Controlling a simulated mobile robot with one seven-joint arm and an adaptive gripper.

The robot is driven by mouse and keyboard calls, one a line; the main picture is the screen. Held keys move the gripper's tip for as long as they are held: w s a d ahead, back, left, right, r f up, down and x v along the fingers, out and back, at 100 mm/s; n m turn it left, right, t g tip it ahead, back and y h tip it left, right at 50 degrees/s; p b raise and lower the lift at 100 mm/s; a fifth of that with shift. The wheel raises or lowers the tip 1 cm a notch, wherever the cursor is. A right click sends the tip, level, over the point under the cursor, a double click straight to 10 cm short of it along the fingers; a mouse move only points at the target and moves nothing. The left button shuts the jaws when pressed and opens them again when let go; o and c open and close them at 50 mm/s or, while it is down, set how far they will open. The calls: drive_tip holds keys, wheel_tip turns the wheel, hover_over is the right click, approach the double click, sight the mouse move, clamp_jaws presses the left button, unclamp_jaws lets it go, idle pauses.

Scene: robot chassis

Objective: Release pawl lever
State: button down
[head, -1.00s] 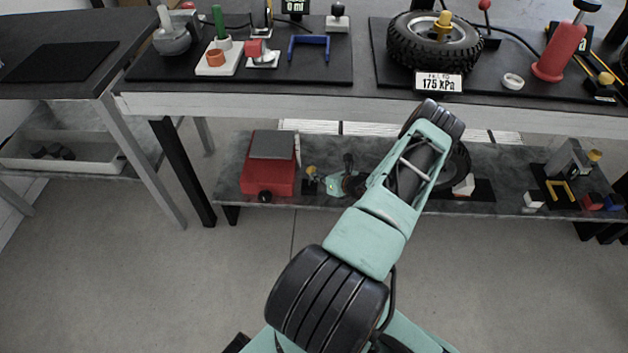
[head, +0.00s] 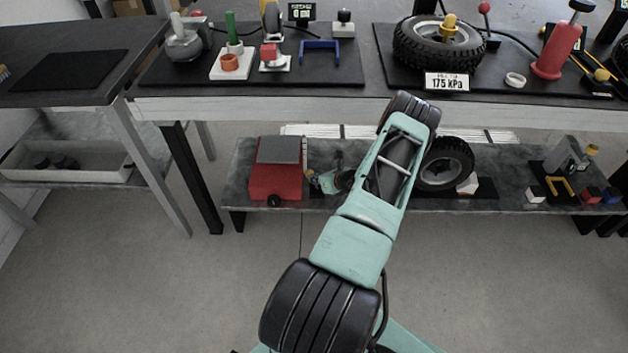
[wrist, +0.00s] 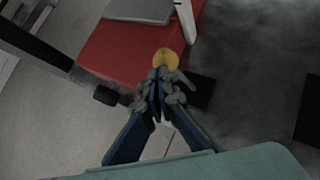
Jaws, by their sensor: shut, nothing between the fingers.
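A round yellow knob (wrist: 166,58) shows in the wrist view, just beyond my fingertips and beside the red box. It looks like the end of the pawl lever; the rest of the lever is hidden behind my fingers. My gripper (wrist: 162,84) is shut and empty, its tips at or very near the knob; I cannot tell whether they touch. In the head view my gripper (head: 314,181) is low over the lower shelf, right of the red box, small and partly covering the knob's mount.
The red box (head: 275,182) with a grey top and black front knob stands left of my gripper on the lower shelf (head: 235,190). A wheel (head: 446,163) stands right of my forearm. The bench top (head: 370,105) overhangs behind. The floor in front is clear.

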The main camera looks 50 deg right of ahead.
drive_tip(key=shift+r, duration=0.1)
drive_tip(key=shift+r+p, duration=0.55)
drive_tip(key=shift+r, duration=0.15)
